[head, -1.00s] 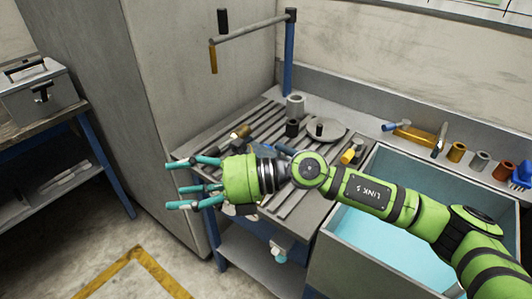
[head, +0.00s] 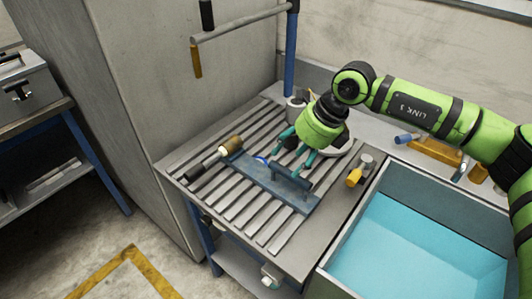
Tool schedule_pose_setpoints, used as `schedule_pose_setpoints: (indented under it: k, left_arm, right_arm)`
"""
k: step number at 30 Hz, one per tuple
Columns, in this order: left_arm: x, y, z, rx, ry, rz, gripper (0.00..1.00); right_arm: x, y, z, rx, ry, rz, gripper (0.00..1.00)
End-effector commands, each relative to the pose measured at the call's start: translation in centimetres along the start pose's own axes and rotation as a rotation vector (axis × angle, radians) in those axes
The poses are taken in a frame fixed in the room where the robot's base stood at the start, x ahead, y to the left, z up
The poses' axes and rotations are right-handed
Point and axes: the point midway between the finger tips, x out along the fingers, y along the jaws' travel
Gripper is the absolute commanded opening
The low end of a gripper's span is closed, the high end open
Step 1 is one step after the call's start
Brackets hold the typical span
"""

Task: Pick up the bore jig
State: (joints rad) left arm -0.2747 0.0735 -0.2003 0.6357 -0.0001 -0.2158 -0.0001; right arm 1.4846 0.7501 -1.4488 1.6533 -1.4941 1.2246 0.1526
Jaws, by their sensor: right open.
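A long blue plate with a raised bar handle, which looks to be the bore jig (head: 262,180), lies flat on the slatted bench top (head: 222,212). Its handle (head: 291,182) stands up near its right end. My right gripper (head: 293,152) comes in from the upper right, fingers pointing down and left. Its teal fingers are spread and empty, just behind the handle in the picture; I cannot tell whether any finger touches the jig. My left gripper is out of view.
A brass-and-black tool (head: 213,157) lies by the jig's left end. A yellow-capped item (head: 354,177) sits to the right, beside a basin of blue liquid (head: 415,250). A round grey plate and cylinder are partly hidden behind my gripper. A pole-mounted arm (head: 240,28) overhangs the back.

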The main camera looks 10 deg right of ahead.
Motion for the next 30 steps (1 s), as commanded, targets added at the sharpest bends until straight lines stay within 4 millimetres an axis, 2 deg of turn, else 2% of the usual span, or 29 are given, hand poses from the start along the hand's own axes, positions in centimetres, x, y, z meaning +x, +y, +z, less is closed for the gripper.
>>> schedule_pose_setpoints:
  k: [4,12,16,21,27,29,30]
  left_arm:
    - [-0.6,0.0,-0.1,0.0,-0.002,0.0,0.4]
    - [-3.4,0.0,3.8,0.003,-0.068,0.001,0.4]
    - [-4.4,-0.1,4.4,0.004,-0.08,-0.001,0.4]
    - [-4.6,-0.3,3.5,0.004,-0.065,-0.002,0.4]
    - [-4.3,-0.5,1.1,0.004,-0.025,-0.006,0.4]
    - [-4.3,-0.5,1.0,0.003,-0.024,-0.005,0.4]
    - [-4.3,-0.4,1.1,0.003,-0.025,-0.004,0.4]
  right_arm:
    - [0.6,0.2,0.1,-0.001,0.004,0.003,0.63]
    - [3.5,0.3,0.4,0.0,0.004,0.004,0.63]
    - [5.7,0.2,0.5,0.001,0.002,0.004,0.63]
    - [7.0,0.1,0.4,0.0,0.0,0.003,0.63]
    - [7.2,0.1,0.4,-0.001,-0.001,0.003,0.63]
    - [7.2,0.1,0.4,0.0,-0.001,0.003,0.39]
    - [7.2,0.1,0.4,0.0,-0.001,0.003,0.23]
